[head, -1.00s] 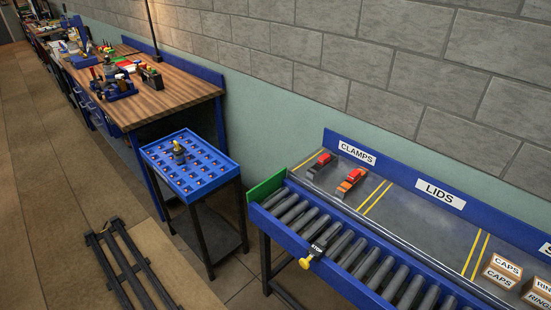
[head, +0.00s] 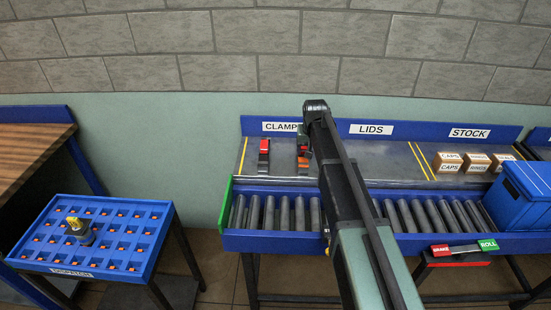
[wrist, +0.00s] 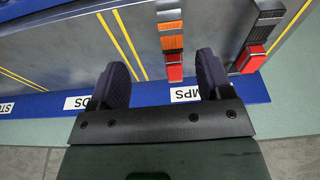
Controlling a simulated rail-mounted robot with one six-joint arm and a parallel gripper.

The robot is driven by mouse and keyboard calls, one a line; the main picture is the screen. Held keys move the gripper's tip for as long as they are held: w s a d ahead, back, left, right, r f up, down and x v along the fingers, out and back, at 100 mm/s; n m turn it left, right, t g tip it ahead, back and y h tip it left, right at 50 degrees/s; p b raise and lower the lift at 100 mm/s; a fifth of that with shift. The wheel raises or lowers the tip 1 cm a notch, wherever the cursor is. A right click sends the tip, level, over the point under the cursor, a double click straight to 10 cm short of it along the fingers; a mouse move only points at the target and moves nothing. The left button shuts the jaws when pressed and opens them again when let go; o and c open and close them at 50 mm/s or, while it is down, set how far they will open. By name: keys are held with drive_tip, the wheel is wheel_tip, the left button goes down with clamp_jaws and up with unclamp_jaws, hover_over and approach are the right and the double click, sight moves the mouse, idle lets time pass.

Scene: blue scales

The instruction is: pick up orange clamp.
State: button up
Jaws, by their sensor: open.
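The orange clamp (wrist: 172,42), with an orange jaw and a red end, lies on the grey shelf; its red end points toward my gripper. In the head view the orange clamp (head: 303,162) is partly hidden beside my arm. My gripper (wrist: 162,64) is open and empty, its two dark fingers spread over the clamp area. The orange clamp's red end shows between the fingers, nearer the right one; I cannot tell the height gap. In the head view the fingers are hidden behind my arm.
A second, red clamp (head: 264,148) lies left of the orange one; in the wrist view the red clamp (wrist: 251,58) is just beyond the right finger. The blue back rail (head: 230,125) rises behind. Rollers (head: 280,212) run in front. Small boxes (head: 475,162) stand right.

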hover_over(303, 149)
drive_tip(key=shift+s+f+t+b, duration=0.1)
drive_tip(key=shift+f+t+b, duration=0.35)
drive_tip(key=shift+f, duration=0.35)
drive_tip(key=shift+s, duration=0.1)
drive_tip(key=shift+f+b, duration=0.35)
drive_tip(key=shift+b, duration=0.1)
drive_tip(key=b+x, duration=0.9)
drive_tip(key=x, duration=0.1)
drive_tip(key=shift+d+f+b, duration=0.1)
drive_tip(key=shift+f+b, duration=0.1)
drive_tip(key=shift+b, duration=0.2)
drive_tip(key=shift+r, duration=0.3)
drive_tip(key=c, duration=1.1)
